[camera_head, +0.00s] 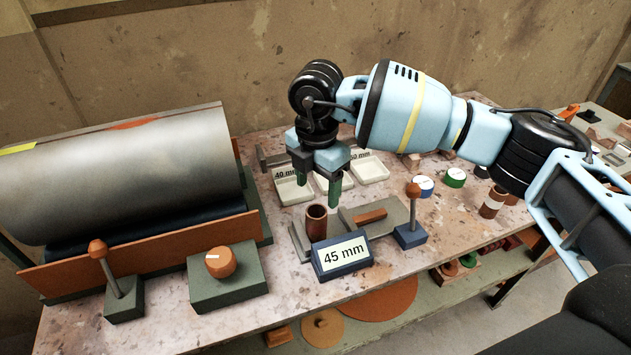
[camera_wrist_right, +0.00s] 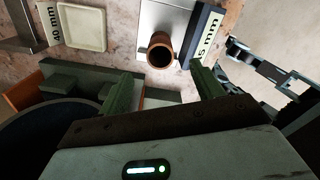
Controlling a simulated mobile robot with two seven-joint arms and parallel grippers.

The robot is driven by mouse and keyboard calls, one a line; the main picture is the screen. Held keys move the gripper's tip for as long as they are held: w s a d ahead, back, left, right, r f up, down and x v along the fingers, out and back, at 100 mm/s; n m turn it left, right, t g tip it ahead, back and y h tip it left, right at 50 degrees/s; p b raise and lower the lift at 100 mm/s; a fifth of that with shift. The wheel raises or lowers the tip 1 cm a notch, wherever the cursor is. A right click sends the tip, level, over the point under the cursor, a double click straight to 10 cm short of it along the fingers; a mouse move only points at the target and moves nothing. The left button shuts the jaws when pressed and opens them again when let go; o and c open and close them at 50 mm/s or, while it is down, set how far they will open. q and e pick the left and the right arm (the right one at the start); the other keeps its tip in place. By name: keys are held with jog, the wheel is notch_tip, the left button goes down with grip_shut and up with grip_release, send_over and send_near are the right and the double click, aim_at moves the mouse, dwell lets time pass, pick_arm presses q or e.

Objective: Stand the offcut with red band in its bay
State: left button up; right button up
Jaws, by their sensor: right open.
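A brown, open-topped pipe offcut (camera_head: 316,218) stands upright behind the dark blue 45 mm sign; I cannot make out a red band on it. In the right wrist view the offcut (camera_wrist_right: 160,52) shows its round dark mouth. My right gripper (camera_head: 320,191) is open and empty, its green fingers pointing down above and behind the offcut. Both fingers (camera_wrist_right: 162,90) also show apart in the right wrist view. White trays, one marked 40 mm (camera_head: 293,190) and another marked 50 mm (camera_head: 371,174), lie behind the gripper; a middle tray (camera_head: 322,183) is partly hidden by the fingers.
The 45 mm sign (camera_head: 342,257) and a lever on a blue base (camera_head: 411,232) stand at the front. A metal plate with an orange handle (camera_head: 370,216) lies beside the offcut. A large grey cylinder (camera_head: 120,175) fills the left. Another brown piece with a pale band (camera_head: 492,205) stands right.

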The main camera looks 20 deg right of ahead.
aim_at(318, 210)
pick_arm(q)
jog(key=shift+s+f, duration=0.1)
jog(key=shift+s, duration=0.1)
pick_arm(e)
jog(key=shift+f, duration=0.55)
notch_tip(318, 210, down, 6)
jog(key=shift+r, duration=0.2)
jog(key=shift+f, duration=0.45)
pick_arm(q)
jog(key=shift+f, duration=0.1)
pick_arm(e)
jog(key=shift+f, duration=0.15)
jog(key=c, duration=1.3)
pick_arm(q)
jog(key=shift+s+f, duration=0.1)
jog(key=shift+s, duration=0.1)
pick_arm(e)
jog(key=shift+o, duration=0.2)
pick_arm(q)
jog(key=shift+s, duration=0.1)
pick_arm(e)
jog(key=shift+d, duration=0.1)
